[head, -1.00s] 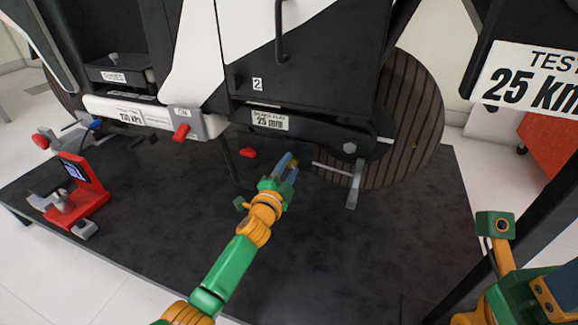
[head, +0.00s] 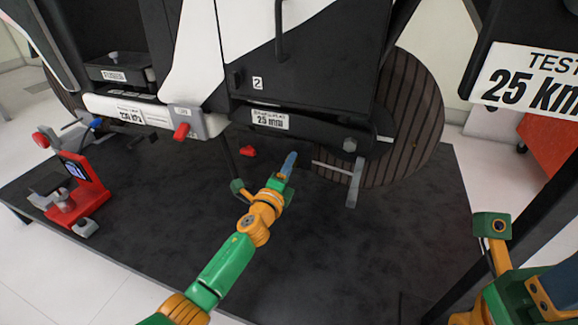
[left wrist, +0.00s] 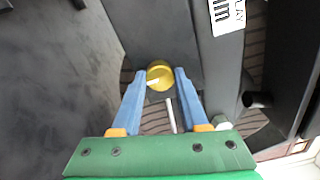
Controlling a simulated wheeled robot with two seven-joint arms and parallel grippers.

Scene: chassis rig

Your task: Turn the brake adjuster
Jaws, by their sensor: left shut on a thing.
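The brake adjuster, a round gold knob (left wrist: 160,74), shows in the left wrist view between the two blue fingertips. A small white mark sits on its face. My left gripper (head: 291,157) is shut on it, with one finger on each side. In the head view the fingers show nearly edge-on, below the dark arm (head: 315,131) by the wheel, and they hide the knob. A plate labelled 25 mm (head: 270,120) is above the gripper.
A grey rod is close to the fingers. A red knob (head: 247,151) is to the left, and a red device (head: 85,180) stands farther left. The dark mat is clear in front.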

